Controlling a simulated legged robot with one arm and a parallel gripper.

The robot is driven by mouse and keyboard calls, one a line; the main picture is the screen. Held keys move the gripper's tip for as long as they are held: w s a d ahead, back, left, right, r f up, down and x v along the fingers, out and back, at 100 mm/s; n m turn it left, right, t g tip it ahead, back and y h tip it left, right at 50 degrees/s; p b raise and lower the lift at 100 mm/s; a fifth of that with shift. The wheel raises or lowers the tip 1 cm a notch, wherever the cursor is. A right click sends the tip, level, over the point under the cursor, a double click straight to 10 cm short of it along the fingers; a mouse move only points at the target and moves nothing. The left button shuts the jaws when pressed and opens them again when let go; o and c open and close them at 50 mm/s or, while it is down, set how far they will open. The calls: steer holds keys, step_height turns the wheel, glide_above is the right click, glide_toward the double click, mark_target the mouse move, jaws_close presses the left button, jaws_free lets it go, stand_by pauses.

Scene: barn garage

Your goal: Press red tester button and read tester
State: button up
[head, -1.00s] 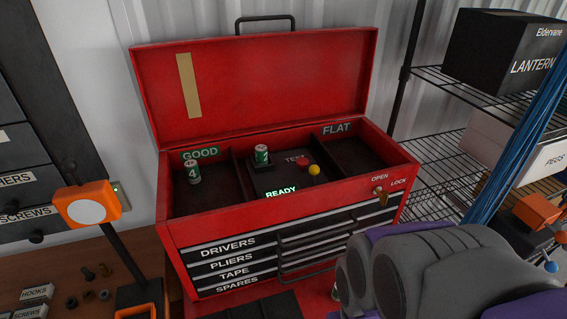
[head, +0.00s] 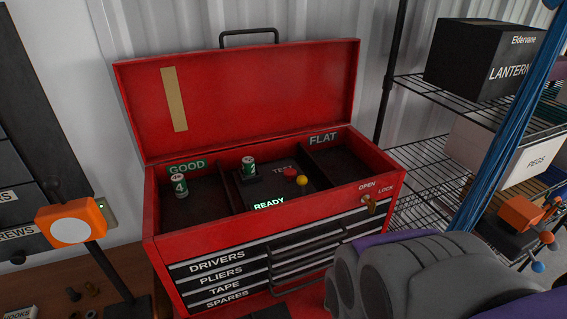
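The black tester (head: 264,191) sits in the middle compartment of the open red toolbox (head: 160,243). Its green display reads READY (head: 269,204). The red button (head: 290,172) is beside the TEST label, with a yellow knob (head: 302,181) just in front of it. A green and white battery (head: 249,166) stands upright in the tester's holder. Another battery marked 4 (head: 180,186) stands in the left compartment, labelled GOOD. The right compartment, labelled FLAT (head: 338,155), looks empty. My arm's grey and purple links fill the lower right. My gripper's fingers are not visible.
The raised lid (head: 245,95) stands behind the compartments. An orange lamp (head: 72,224) stands at left. At right are a wire shelf (head: 424,160) with a LANTERN box (head: 484,55) and a PEGS box (head: 500,155), and hanging blue cords (head: 505,130).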

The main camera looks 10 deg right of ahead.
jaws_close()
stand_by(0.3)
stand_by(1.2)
